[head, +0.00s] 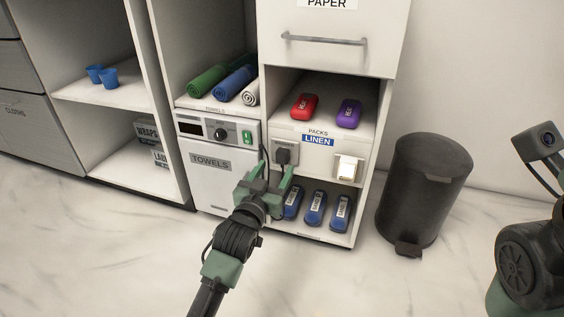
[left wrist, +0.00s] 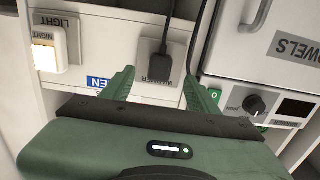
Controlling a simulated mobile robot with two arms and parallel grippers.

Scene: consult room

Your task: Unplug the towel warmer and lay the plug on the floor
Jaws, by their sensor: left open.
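The towel warmer (head: 222,187) is a white cabinet unit labelled TOWELS, with a dark display, a knob and a green switch. Its black plug (head: 283,155) sits in a wall socket on the panel to its right, and a dark cord runs from it. In the left wrist view the plug (left wrist: 166,50) is in the socket marked WARMER, in an upside-down picture. My left gripper (head: 273,172) is open and empty just in front of the socket. In the left wrist view its fingers stand either side of the plug, with no contact visible. My right gripper's fingers are out of frame.
A lit night light (head: 346,167) is plugged in to the right of the socket. A dark bin (head: 424,190) stands at right. The marble floor (head: 360,280) in front is clear.

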